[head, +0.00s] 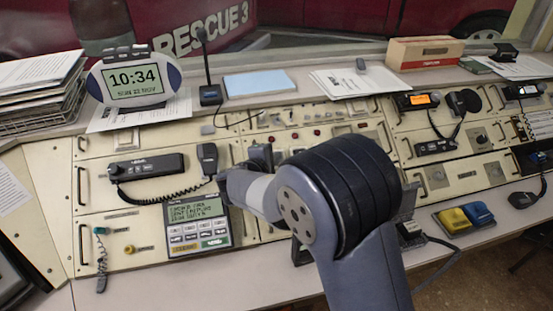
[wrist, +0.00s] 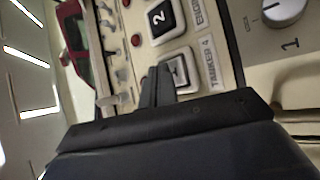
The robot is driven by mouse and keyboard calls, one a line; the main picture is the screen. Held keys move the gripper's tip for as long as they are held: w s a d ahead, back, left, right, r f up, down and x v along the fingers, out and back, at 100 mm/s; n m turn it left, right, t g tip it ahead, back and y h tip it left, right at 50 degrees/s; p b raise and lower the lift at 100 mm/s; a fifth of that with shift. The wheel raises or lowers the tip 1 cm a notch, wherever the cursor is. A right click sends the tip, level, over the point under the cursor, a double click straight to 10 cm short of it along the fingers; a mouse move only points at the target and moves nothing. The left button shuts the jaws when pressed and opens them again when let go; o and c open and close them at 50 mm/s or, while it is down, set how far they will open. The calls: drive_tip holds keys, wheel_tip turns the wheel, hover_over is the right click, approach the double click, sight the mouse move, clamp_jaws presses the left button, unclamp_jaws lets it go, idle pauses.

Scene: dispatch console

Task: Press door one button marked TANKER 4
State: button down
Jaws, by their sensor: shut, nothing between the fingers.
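In the head view, my arm reaches over the middle of the console (head: 100,195) and hides the button.
Button "2" (wrist: 162,18) lies just above, beside a partly seen ENGINE label (wrist: 197,10). A red lamp (wrist: 136,40) and a knob (wrist: 285,10) are close by. In the head view, a handset (head: 207,158) and a keypad unit (head: 196,225) are left of my arm.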

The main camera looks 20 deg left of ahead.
drive_tip(key=shift+w+a+f+b, duration=0.15)
drive_tip(key=shift+w+f+b, duration=0.1)
drive_tip(key=shift+f+b, duration=0.3)
idle(0.4)
drive_tip(key=shift+r, duration=0.15)
idle(0.3)
drive_tip(key=shift+s+d+r, duration=0.25)
drive_tip(key=shift+s+r, duration=0.15)
drive_tip(key=shift+r, duration=0.3)
drive_tip(key=shift+r, duration=0.1)
drive_tip(key=s+r, duration=0.1)
drive_tip(key=r, duration=0.1)
drive_tip(key=s+d+r+p, duration=0.1)
drive_tip(key=r, duration=0.1)
drive_tip(key=shift+s+d, duration=0.2)
idle(0.6)
wheel_tip(320, 180, up, 8)
drive_tip(key=p, duration=0.4)
drive_tip(key=shift+p, duration=0.4)
